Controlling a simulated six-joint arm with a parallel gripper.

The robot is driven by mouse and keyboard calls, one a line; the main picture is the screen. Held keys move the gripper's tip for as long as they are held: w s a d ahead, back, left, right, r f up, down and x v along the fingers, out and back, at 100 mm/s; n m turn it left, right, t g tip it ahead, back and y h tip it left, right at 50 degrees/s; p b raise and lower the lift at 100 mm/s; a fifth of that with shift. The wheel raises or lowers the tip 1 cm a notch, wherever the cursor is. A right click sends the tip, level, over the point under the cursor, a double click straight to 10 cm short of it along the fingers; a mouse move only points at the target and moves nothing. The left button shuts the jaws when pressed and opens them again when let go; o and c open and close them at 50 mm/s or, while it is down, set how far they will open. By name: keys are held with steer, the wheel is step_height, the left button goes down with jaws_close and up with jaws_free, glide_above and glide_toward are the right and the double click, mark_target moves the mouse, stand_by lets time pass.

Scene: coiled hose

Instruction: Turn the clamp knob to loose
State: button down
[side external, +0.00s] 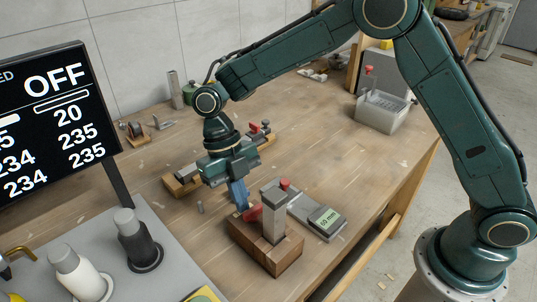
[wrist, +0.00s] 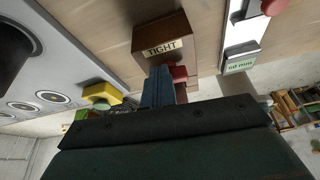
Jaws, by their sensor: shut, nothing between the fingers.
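The clamp is a brown wooden block (side external: 262,246) with a grey upright post (side external: 274,213). Its red knob (side external: 252,215) sits low at the post's left side. In the wrist view the block (wrist: 176,29) carries a label reading TIGHT (wrist: 162,48), and the red knob (wrist: 179,72) shows just right of my fingers. My gripper (side external: 240,203) points down with its blue fingers together, close beside the knob. It holds nothing; I cannot tell whether it touches the knob. The fingers (wrist: 158,88) hide part of the block's near side in the wrist view.
A panel with black (side external: 139,240) and white (side external: 78,272) knobs stands front left, below a display reading OFF (side external: 55,115). A grey bin (side external: 382,113) stands at the back right. The table's middle right is clear.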

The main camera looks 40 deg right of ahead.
steer(key=shift+s+d+f, duration=0.1)
steer(key=shift+s+d, duration=0.3)
steer(key=shift+d, duration=0.05)
steer(key=v, duration=0.8)
steer(key=shift+w, duration=0.15)
stand_by(0.4)
steer(key=c, duration=2.2)
jaws_free()
steer(key=shift+a+f, duration=0.1)
